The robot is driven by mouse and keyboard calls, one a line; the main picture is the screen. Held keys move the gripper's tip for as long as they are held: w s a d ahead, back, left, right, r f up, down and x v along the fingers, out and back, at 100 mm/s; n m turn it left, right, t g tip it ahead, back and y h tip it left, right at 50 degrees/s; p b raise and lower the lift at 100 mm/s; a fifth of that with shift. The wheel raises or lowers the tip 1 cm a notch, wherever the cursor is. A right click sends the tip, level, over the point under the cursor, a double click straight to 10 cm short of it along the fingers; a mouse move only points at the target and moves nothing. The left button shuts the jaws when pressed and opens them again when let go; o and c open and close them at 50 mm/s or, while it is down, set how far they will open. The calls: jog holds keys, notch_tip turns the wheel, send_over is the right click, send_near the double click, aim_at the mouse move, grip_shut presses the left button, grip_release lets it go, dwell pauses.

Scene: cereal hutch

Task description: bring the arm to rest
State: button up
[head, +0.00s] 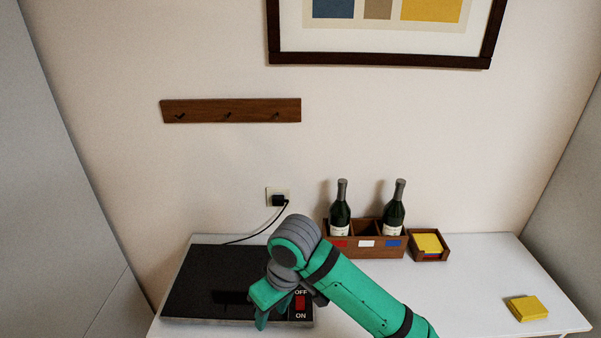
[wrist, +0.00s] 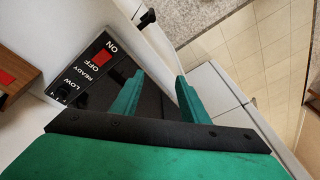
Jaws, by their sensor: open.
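My gripper (head: 268,318) is at the end of my green arm, low over the front right part of a black hotplate (head: 205,278) in the head view. My arm hides part of the hotplate and its panel. In the wrist view my gripper (wrist: 160,80) has its two green fingers apart, with nothing visible between them. The red switch (head: 300,303) sits between the OFF and ON labels. The same red switch (wrist: 101,56) also shows in the wrist view, beside READY and LOW labels.
A wooden crate (head: 366,250) holds two dark bottles in its outer compartments. A small wooden tray (head: 443,252) holds yellow paper. A yellow stack (head: 526,308) lies near the white table's (head: 480,275) right edge. A cord runs from the wall plug (head: 278,200).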

jog(key=w+a+r+m+t+y, duration=0.2)
jog(key=a+t+y, duration=0.25)
jog(key=a, duration=0.55)
jog(key=w+a+r+m+t+y, duration=0.1)
jog(key=a+r+m+t+y, duration=0.15)
jog(key=a+y, duration=0.5)
jog(key=s+d+f+m+t+h, duration=0.4)
jog(key=s+d+f+m+h, duration=0.15)
jog(key=f, duration=0.25)
jog(key=s+d+f+m+t+h, duration=0.4)
jog(key=s+d+f+h, duration=0.25)
jog(key=f, duration=0.25)
jog(key=s+d+n, duration=0.1)
jog(key=s+d, duration=0.3)
jog(key=s, duration=0.3)
jog(key=s+d+n+h, duration=0.1)
jog(key=s+d, duration=0.3)
jog(key=s, duration=0.4)
jog(key=s+d+n+h, duration=0.1)
jog(key=s+d+n, duration=0.2)
jog(key=s, duration=0.5)
jog(key=shift+d+f+g, duration=0.25)
jog(key=shift+d+g, duration=0.05)
jog(key=shift+d, duration=0.25)
jog(key=shift+h, duration=0.3)
